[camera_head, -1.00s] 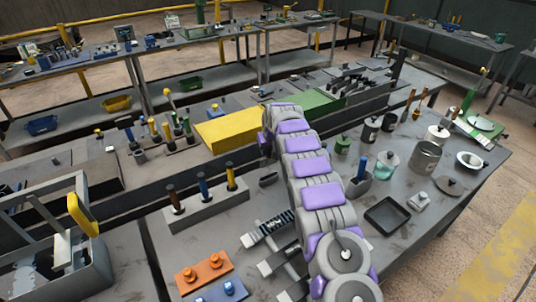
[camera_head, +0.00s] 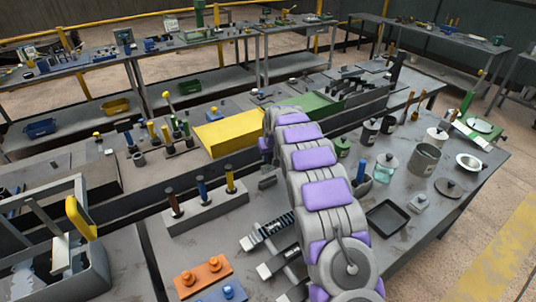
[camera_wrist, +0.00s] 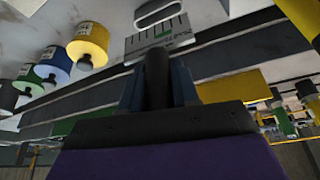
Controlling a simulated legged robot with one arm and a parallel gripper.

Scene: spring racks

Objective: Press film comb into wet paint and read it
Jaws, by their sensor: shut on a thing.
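In the wrist view my gripper (camera_wrist: 157,92) is shut on a dark, upright handle (camera_wrist: 157,72). In the head view my arm hides the gripper and the comb. I cannot pick out the wet paint.
A grey block (camera_head: 205,210) with three handled tools stands left of my arm. An orange block (camera_head: 203,276) lies in front of it. At right are a black tray (camera_head: 387,217), a glass jar (camera_head: 385,167) and a grey pot (camera_head: 424,160). Labelled cylinders (camera_wrist: 87,48) appear in the wrist view.

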